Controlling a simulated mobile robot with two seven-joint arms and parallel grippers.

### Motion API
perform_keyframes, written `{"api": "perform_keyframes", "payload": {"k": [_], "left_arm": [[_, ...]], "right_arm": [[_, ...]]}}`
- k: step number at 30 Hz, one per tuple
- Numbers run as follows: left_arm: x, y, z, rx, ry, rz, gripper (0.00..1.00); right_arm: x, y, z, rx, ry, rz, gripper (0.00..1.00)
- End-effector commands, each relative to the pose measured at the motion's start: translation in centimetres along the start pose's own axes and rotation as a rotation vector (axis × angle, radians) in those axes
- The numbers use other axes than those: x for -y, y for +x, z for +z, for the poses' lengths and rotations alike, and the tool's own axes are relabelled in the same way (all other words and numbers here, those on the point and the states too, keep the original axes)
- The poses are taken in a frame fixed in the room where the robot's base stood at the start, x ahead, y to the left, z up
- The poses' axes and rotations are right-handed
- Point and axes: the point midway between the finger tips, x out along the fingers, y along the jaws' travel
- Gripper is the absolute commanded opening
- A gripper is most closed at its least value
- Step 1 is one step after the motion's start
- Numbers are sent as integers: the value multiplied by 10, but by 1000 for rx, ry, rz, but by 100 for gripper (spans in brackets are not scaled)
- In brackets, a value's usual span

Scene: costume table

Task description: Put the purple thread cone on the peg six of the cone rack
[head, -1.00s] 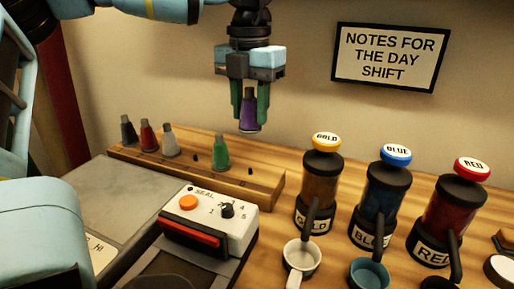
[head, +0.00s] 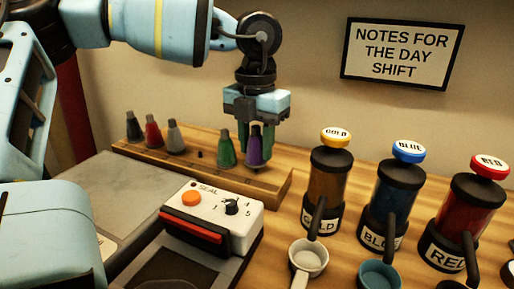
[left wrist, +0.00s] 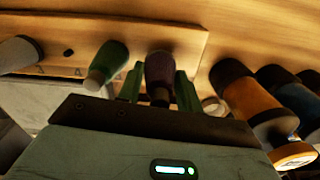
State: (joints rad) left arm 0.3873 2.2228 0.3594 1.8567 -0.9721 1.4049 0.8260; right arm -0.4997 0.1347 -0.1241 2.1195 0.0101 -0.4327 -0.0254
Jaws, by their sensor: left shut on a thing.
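The purple thread cone (head: 254,148) is upright between the fingers of my left gripper (head: 256,142), which is shut on it. It is at the right part of the wooden cone rack (head: 262,187), just right of the green cone (head: 227,150). In the left wrist view the purple cone (left wrist: 159,70) sits between the green fingers, over the rack board. I cannot tell whether its base is on a peg. Black, red and grey cones stand on the rack's left part. An empty peg (head: 200,155) shows between the grey and green cones. My right gripper is not in view.
A sealing machine (head: 210,217) stands in front of the rack. Gold, blue and red labelled jars (head: 329,185) stand to the right, with cups (head: 309,258) before them. A notice hangs on the wall behind.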

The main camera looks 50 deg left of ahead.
Motion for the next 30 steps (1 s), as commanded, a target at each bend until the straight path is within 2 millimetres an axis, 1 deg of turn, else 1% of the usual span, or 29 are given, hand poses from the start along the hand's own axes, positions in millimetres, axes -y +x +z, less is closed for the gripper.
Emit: {"api": "perform_keyframes", "payload": {"k": [1,3,8,16,17,21,30], "left_arm": [[0,11,0,-5,0,0,13],[0,18,0,-3,1,0,13],[0,18,0,1,1,0,13],[0,22,0,0,0,0,13],[0,22,0,0,0,0,39],[0,21,0,0,0,0,57],[0,20,0,0,0,0,57]], "right_arm": [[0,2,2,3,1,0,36],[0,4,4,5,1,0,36],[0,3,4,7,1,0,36],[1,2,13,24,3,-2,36],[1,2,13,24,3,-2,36],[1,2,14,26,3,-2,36],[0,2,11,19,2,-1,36]]}}
